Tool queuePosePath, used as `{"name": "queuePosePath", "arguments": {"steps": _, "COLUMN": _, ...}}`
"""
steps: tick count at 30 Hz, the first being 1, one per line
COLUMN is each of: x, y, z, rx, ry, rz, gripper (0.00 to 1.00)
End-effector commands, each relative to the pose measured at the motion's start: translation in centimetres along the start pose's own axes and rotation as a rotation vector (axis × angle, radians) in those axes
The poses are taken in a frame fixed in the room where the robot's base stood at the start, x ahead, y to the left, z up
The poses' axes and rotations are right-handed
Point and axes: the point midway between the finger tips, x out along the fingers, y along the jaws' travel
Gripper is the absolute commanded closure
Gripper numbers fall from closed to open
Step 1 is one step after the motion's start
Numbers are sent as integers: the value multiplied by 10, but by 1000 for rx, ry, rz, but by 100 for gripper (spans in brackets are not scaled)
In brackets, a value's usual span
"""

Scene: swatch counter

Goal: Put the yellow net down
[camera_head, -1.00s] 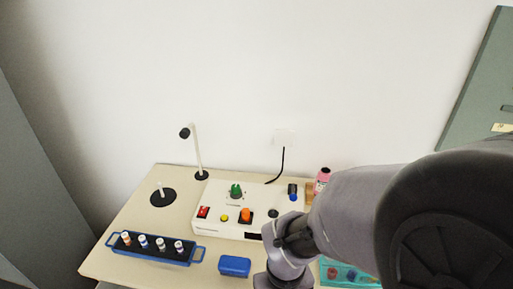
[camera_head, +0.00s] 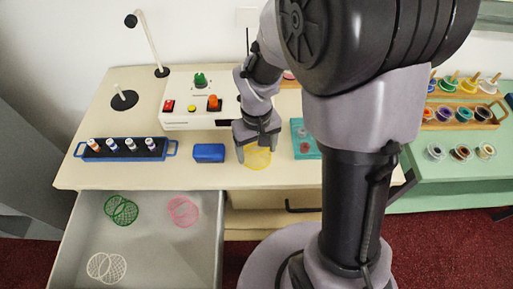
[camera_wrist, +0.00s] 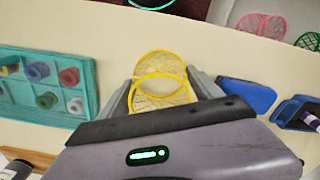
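The yellow net (camera_head: 257,158) has two thin hoops with mesh. In the head view it is at the front part of the cream counter (camera_head: 180,180), below my gripper (camera_head: 257,148). In the wrist view the yellow net (camera_wrist: 160,78) fills the space between the two fingers of my gripper (camera_wrist: 162,92), which meet it on both sides. The gripper looks shut on it. The fingers point down, close to the counter top. I cannot tell whether the net touches the counter.
A blue case (camera_head: 209,153) lies just left of the net; a teal tray (camera_head: 306,155) is to its right. A blue rack (camera_head: 163,150) with vials is further left. The open drawer (camera_head: 212,235) holds green (camera_head: 122,209), pink (camera_head: 183,211) and white (camera_head: 107,267) nets. A control box (camera_head: 180,122) stands behind.

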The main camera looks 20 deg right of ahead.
Motion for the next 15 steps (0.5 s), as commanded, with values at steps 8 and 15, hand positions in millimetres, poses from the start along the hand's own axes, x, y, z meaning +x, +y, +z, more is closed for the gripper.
{"name": "queuePosePath", "arguments": {"steps": 8, "x": -1, "y": 0, "z": 0, "rx": 0, "ry": 0, "rz": 0, "gripper": 7}}
{"name": "queuePosePath", "arguments": {"steps": 15, "x": -27, "y": 0, "z": -1, "rx": 1, "ry": 4, "rz": 0, "gripper": 7}}
